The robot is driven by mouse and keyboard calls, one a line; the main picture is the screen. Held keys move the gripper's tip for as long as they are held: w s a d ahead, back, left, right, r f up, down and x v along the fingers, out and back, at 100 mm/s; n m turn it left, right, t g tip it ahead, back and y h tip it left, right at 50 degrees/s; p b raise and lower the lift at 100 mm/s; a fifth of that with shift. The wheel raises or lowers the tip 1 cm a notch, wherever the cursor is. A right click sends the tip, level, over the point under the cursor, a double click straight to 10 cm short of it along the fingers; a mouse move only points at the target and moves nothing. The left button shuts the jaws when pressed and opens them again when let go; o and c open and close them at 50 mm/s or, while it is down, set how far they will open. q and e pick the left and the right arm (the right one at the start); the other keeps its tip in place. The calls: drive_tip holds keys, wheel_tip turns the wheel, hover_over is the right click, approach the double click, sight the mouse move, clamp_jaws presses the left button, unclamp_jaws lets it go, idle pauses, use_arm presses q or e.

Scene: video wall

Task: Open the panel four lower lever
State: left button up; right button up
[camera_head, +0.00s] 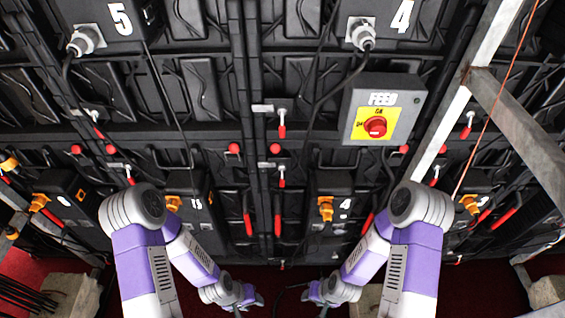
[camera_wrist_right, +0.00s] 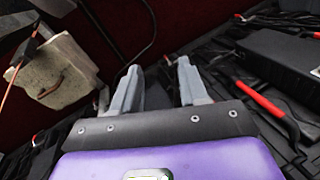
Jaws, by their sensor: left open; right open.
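Panel four is the dark wall section under the large white 4 (camera_head: 403,15), with a smaller box marked 4 (camera_head: 345,204) lower down. Red-handled levers hang beside that box: one at its left (camera_head: 277,225) and one at its right (camera_head: 368,223). I cannot tell which is the named lower lever. My left gripper (camera_head: 252,300) and right gripper (camera_head: 312,293) are low in the head view, below the levers and apart from them. In the wrist view my right gripper (camera_wrist_right: 158,82) has its fingers apart with nothing between them. A red lever (camera_wrist_right: 262,104) lies to its right.
A grey feed box (camera_head: 383,110) with a red knob juts out at the upper right. A metal frame (camera_head: 450,110) slants across the right side. Cables hang along the panels. A pale block (camera_wrist_right: 55,70) stands on the dark red floor left of my right gripper.

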drive_tip(key=w+r+t+h+p, duration=0.25)
drive_tip(key=w+t, duration=0.25)
drive_tip(key=w, duration=0.4)
drive_tip(key=n+t+p, duration=0.2)
drive_tip(key=n+t, duration=0.1)
drive_tip(key=t, duration=0.9)
approach(282, 181)
drive_tip(key=w, duration=0.4)
drive_tip(key=shift+h, duration=0.45)
drive_tip(key=w, duration=0.6)
drive_tip(key=shift+w+a, duration=0.2)
drive_tip(key=shift+w, duration=0.15)
clamp_jaws()
